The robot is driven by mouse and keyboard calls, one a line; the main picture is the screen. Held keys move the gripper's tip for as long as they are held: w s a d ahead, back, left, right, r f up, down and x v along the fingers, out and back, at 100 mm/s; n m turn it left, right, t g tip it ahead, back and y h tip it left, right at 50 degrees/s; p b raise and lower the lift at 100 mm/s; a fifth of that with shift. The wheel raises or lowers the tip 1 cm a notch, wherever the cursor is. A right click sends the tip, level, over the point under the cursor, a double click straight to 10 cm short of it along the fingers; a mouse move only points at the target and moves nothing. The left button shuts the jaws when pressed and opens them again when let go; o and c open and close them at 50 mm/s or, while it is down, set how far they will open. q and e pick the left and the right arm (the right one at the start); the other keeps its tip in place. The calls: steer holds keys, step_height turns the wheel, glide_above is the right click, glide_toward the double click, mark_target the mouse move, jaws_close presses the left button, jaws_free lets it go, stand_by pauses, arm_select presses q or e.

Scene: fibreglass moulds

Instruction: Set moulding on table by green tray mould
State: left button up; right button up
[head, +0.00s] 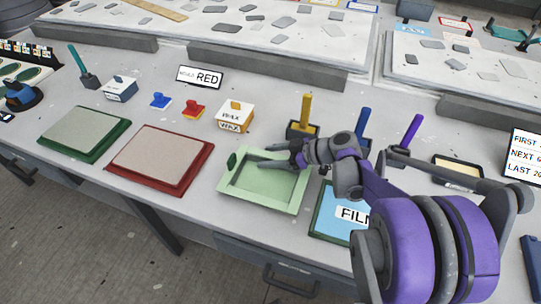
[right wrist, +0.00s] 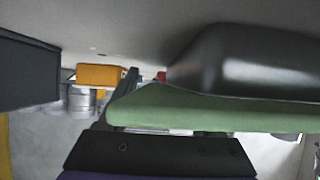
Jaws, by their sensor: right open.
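The pale green tray mould (head: 228,190) lies on the table, left of the FILM sheet, with a dark green tab (head: 232,160) at its back left corner. A paler green inner surface (head: 262,185) shows inside its rim; I cannot tell whether this is a separate moulding. My right gripper (head: 264,157) is open over the tray's back edge, fingers pointing left. In the right wrist view a green edge (right wrist: 200,112) runs across, close to a dark rounded finger. I cannot tell whether the fingers touch it. My left gripper is not in view.
A red-framed mould (head: 158,160) and a dark green-framed mould (head: 85,133) lie to the left. The wax box (head: 235,117) and yellow, blue and purple handled tools stand behind the tray. Table between the red mould and tray is a narrow bare strip.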

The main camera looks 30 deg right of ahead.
steer(key=p+v, duration=0.1)
steer(key=v, duration=1.1)
steer(key=shift+s+p, duration=0.1)
steer(key=shift+p, duration=0.3)
